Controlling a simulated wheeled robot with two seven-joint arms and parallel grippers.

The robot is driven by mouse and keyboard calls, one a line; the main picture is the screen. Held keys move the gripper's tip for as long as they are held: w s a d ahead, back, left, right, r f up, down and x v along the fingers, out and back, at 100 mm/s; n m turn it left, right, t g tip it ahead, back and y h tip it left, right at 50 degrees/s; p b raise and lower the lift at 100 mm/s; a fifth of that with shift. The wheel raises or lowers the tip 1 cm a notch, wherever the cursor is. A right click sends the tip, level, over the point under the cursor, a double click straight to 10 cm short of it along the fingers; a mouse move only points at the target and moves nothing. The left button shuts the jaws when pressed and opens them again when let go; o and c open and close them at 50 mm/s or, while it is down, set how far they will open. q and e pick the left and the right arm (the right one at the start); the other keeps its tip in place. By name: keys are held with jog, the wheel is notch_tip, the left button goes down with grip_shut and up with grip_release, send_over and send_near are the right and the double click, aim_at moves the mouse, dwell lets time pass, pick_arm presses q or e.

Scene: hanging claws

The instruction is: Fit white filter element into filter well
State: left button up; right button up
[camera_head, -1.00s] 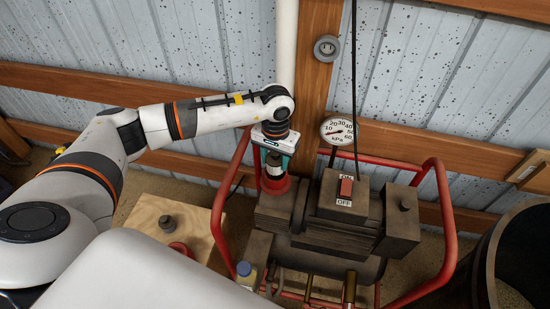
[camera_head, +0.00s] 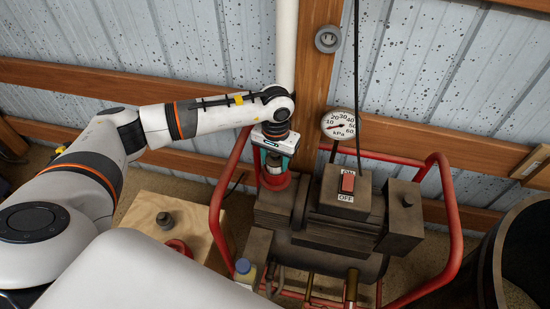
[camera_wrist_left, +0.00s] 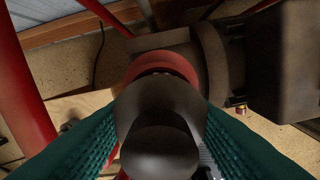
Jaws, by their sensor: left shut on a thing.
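My left gripper (camera_head: 274,163) points down at the red filter well (camera_head: 275,183) on the left of the compressor. In the left wrist view the held element (camera_wrist_left: 160,115) looks dark and rounded, in shade, and covers the middle of the red well (camera_wrist_left: 163,64). The element stands about upright over the well's mouth. Its lower end is hidden, so I cannot tell how deep it sits. My right gripper is out of view.
A red tube frame (camera_head: 216,205) surrounds the compressor (camera_head: 345,215), close to my gripper. A gauge (camera_head: 338,125) stands behind it. A wooden block (camera_head: 150,205) with a dark knob (camera_head: 165,220) and a red ring (camera_head: 180,247) is at left. A dark barrel (camera_head: 495,265) stands at right.

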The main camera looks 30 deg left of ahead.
pick_arm(q)
jog(key=shift+s+a+f+b, duration=0.1)
jog(key=shift+f+b, duration=0.35)
jog(key=shift+f, duration=0.15)
jog(key=shift+r, duration=0.1)
jog(key=shift+r+p, duration=0.5)
jog(key=shift+r, duration=0.2)
jog(key=shift+r+p, duration=0.4)
jog(key=shift+r, duration=0.3)
jog(key=shift+b, duration=0.3)
jog(key=shift+b, duration=0.3)
